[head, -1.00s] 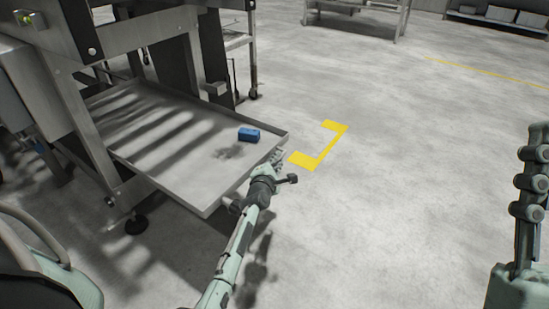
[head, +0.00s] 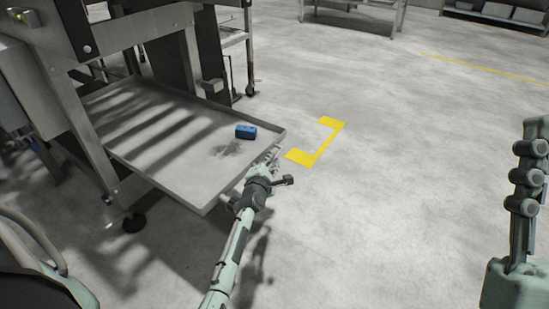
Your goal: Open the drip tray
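The drip tray (head: 150,165) is a wide, shallow metal tray with a low rim. It extends out from under the washer frame at the left of the head view. A small blue block (head: 246,132) and a dark wet-looking patch lie on it near its outer right corner. My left gripper (head: 272,160) is at the tray's outer edge, near the right corner. Its fingers are small in view, and I cannot tell whether they grip the rim.
The washer's metal frame (head: 85,110) stands at the left, with a dark foot (head: 135,222) on the floor. A yellow floor marking (head: 318,145) lies right of the tray. The concrete floor in the middle and right is clear. A metal table (head: 355,12) stands at the back.

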